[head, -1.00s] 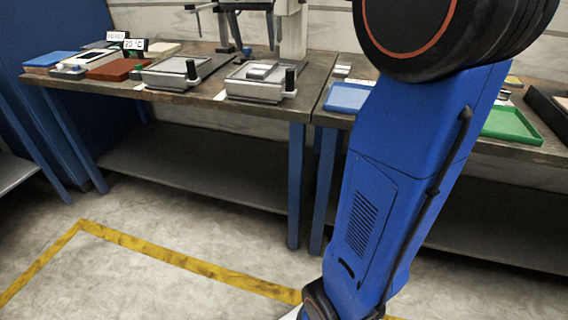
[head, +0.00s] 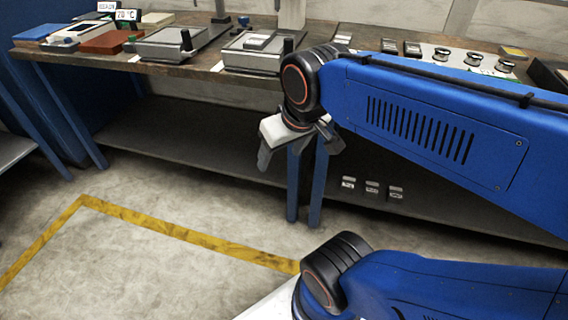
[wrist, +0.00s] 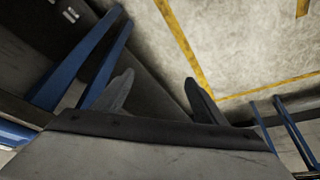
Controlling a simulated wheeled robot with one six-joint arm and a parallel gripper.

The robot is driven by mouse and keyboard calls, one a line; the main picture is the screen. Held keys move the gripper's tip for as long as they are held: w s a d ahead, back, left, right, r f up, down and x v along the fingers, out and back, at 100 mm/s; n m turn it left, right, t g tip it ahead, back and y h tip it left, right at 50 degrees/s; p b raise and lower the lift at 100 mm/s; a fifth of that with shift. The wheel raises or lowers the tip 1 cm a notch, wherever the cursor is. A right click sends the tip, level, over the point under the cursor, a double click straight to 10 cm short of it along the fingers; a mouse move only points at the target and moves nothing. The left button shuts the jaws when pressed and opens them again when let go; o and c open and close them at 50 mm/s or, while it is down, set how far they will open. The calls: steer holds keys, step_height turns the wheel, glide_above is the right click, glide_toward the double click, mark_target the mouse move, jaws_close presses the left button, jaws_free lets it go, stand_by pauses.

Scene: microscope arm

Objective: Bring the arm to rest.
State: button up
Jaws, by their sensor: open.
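My blue arm (head: 420,115) is folded across the right half of the head view, with its upper link running in from the right edge. My gripper (head: 295,155) hangs from the wrist in front of the workbench's front edge, its fingers apart and pointing down. In the wrist view my gripper (wrist: 160,95) shows two dark fingers spread apart with nothing between them. The bench legs and the floor lie beyond the fingers.
A workbench (head: 155,68) with metal trays (head: 265,52), a blue box (head: 42,32) and a red-brown box (head: 108,42) stands behind my gripper. Small items (head: 372,187) sit on its lower shelf. The concrete floor (head: 130,270) with yellow tape (head: 180,240) is clear at the left.

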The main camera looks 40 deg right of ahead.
steer(key=shift+s+a+f, duration=0.2)
steer(key=shift+s+f, duration=0.6)
steer(key=shift+f, duration=0.2)
